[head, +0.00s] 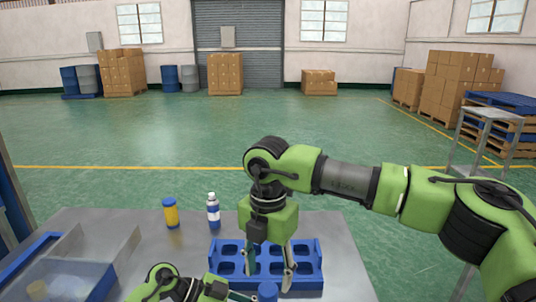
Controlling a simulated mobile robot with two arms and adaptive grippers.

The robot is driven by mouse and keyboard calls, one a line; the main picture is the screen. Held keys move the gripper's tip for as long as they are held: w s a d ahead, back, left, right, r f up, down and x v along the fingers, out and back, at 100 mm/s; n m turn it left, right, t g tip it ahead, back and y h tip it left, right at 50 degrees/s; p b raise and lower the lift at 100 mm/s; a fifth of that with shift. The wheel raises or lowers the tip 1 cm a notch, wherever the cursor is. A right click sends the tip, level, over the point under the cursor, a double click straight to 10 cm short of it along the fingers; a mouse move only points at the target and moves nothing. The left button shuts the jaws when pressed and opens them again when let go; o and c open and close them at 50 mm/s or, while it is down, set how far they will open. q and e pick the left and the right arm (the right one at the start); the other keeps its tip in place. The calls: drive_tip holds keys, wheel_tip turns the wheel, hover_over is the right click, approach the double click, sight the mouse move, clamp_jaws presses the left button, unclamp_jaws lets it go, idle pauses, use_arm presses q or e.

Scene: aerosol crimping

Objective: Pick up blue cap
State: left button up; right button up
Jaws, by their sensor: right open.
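A round blue cap (268,290) shows at the bottom edge, at the near side of the blue rack; what is under it is cut off. A yellow can (171,215) with a blue top stands at the back of the table. My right gripper (269,274) points down over the blue rack (309,249). Its fingers are apart, with nothing visibly held, and the blue cap shows just below and between the tips. My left gripper (236,296) is low at the bottom edge, left of the cap. Its fingers are partly cut off, so its opening is unclear.
A white and blue bottle (213,212) stands right of the yellow can. A clear-walled bin (70,262) with blue edges is at the left of the grey table (340,240). The table's right part is bare.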

sight(268, 288)
wheel_tip(268, 288, up, 6)
drive_tip(key=m, duration=0.8)
wheel_tip(268, 288, down, 12)
drive_tip(key=shift+r, duration=0.1)
drive_tip(key=c, duration=0.8)
